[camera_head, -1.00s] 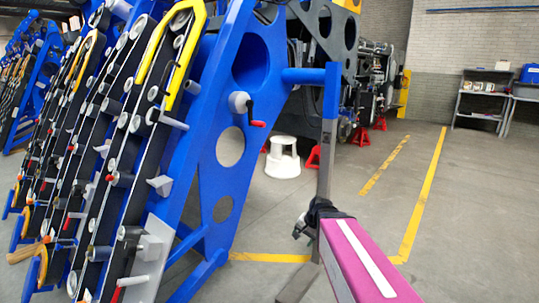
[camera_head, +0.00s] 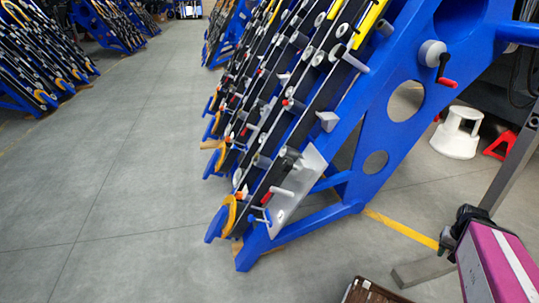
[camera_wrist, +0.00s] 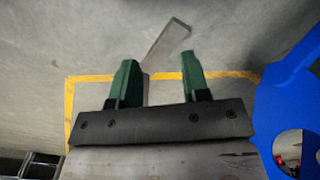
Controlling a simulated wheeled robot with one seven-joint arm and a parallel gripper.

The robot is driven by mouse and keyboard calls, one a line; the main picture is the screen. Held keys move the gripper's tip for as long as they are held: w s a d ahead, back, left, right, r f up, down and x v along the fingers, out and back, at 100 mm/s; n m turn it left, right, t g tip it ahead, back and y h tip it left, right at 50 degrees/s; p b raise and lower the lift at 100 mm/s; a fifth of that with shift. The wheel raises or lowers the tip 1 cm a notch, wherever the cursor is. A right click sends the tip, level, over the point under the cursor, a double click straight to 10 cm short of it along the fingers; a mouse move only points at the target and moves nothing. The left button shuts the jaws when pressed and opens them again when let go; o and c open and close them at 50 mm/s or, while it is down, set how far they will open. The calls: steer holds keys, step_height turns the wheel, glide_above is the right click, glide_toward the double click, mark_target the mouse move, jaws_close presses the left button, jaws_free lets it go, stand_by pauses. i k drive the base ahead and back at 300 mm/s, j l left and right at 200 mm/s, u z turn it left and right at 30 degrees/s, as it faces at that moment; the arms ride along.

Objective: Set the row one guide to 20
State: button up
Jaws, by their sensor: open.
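The harvester chassis shows in the head view as a big blue frame (camera_head: 395,140) with several slanted rows of black bars and rollers. The nearest row ends low in a grey metal plate (camera_head: 302,183) with a short pale handle (camera_head: 281,191), a small red part and a yellow disc (camera_head: 231,213). No guide scale or number is readable, and I cannot tell which part is the row one guide. In the wrist view my gripper (camera_wrist: 160,78) has two green fingers spread apart with nothing between them. It faces the floor, away from the rows.
A red-handled crank (camera_head: 442,68) is on the blue frame. A white step stool (camera_head: 457,135) and a red stand (camera_head: 500,146) stand behind it. A grey post (camera_head: 505,170) rises at the right. The floor left of the rows is clear. Another machine (camera_head: 35,60) is at far left.

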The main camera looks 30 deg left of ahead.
mark_target(250, 217)
steer(key=u, duration=1.7)
